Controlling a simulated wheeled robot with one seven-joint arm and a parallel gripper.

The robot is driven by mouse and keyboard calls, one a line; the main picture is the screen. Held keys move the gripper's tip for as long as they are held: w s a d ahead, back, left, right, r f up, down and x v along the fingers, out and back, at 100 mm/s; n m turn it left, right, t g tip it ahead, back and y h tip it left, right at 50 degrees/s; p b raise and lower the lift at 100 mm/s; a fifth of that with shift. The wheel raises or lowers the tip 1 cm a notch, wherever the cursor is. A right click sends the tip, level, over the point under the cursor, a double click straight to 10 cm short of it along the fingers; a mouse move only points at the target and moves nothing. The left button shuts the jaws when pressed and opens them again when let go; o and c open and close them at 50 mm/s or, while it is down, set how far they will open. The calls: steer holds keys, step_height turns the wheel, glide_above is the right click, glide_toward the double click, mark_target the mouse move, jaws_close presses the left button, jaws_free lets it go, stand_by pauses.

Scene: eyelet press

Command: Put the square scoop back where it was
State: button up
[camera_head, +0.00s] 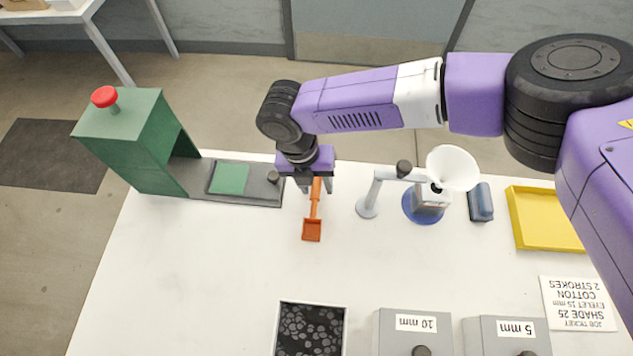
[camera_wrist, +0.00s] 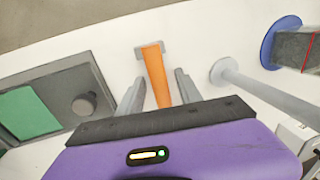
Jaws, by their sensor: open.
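The orange square scoop (camera_head: 313,218) lies on the white table, its square pan toward the front and its handle toward the back. Its orange handle (camera_wrist: 157,75) also shows in the wrist view, with the far end over a small grey piece (camera_wrist: 150,49). My gripper (camera_head: 315,187) is over the handle, pointing down. In the wrist view my gripper (camera_wrist: 157,85) is open, one finger on each side of the handle with a gap to both. The pan is hidden in the wrist view.
A green press (camera_head: 140,140) with a red knob and grey base stands left. A blue disc, blue block (camera_head: 480,202) and yellow tray (camera_head: 515,218) lie beyond. A black-pebble tray (camera_head: 283,325) and grey boxes are in front.

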step_height(320, 180, up, 12)
steer(key=a+b, duration=0.2)
steer(key=shift+a, duration=0.15)
stand_by(0.5)
